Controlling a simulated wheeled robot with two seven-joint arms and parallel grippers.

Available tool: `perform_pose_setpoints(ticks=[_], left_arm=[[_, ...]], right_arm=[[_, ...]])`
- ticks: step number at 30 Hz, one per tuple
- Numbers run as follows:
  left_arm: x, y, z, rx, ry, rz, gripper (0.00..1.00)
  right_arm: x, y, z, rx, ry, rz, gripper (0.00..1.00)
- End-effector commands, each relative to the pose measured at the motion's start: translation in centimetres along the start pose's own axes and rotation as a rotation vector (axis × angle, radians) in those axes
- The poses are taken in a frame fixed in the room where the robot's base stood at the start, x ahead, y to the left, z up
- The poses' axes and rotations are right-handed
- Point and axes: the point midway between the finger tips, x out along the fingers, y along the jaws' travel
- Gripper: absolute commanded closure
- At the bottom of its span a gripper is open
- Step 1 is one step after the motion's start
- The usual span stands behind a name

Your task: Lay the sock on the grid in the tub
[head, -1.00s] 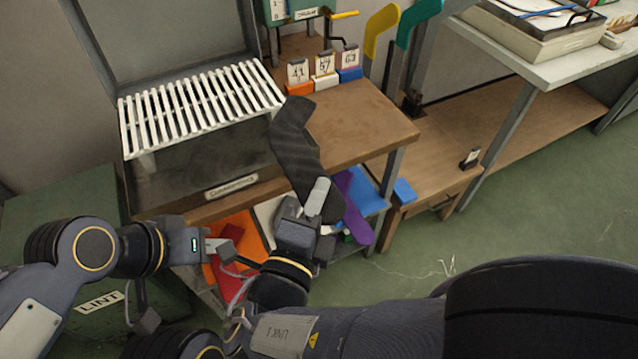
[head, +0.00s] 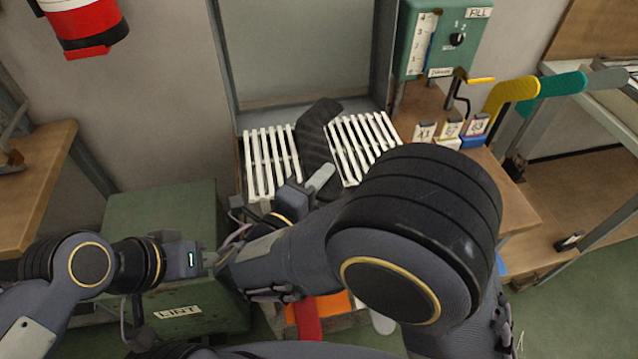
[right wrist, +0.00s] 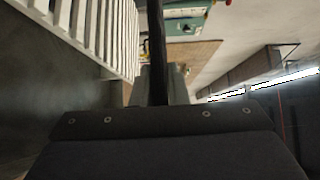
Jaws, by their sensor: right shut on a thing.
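The dark grey sock (head: 318,135) stretches from my right gripper (head: 318,184) across the middle of the white slatted grid (head: 268,160). My right gripper is shut on its near end. I cannot tell whether the sock touches the slats. In the right wrist view the sock (right wrist: 157,50) shows edge-on as a thin dark strip, with the grid (right wrist: 112,35) to its left.
A green box labelled LINT (head: 160,225) stands at the left. My right arm covers much of the bench.

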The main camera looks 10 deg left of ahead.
Motion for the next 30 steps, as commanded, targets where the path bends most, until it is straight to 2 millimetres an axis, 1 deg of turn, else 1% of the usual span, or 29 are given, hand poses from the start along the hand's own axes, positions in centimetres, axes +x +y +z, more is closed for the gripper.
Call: perform_pose_setpoints(ticks=[8, 18, 21, 24, 30], left_arm=[[1.3, -0.6, 0.7, 0.0, 0.0, 0.0, 0.64], [4.4, -2.0, 2.2, 0.0, 0.0, 0.0, 0.64], [5.0, -2.3, 2.5, 0.0, 0.0, 0.0, 0.64], [5.3, -2.4, 2.7, 0.0, 0.0, 0.0, 0.64], [5.3, -2.4, 2.7, 0.0, 0.0, 0.0, 0.64]], right_arm=[[0.1, 1.3, 0.0, 0.001, 0.002, 0.0, 0.99], [0.1, 4.1, 0.0, 0.002, 0.002, 0.0, 0.99], [0.1, 4.6, 0.0, 0.002, 0.002, 0.0, 0.99], [0.1, 4.9, 0.1, 0.002, 0.002, 0.0, 0.99], [0.1, 4.8, 0.0, 0.001, 0.002, 0.0, 0.99]])
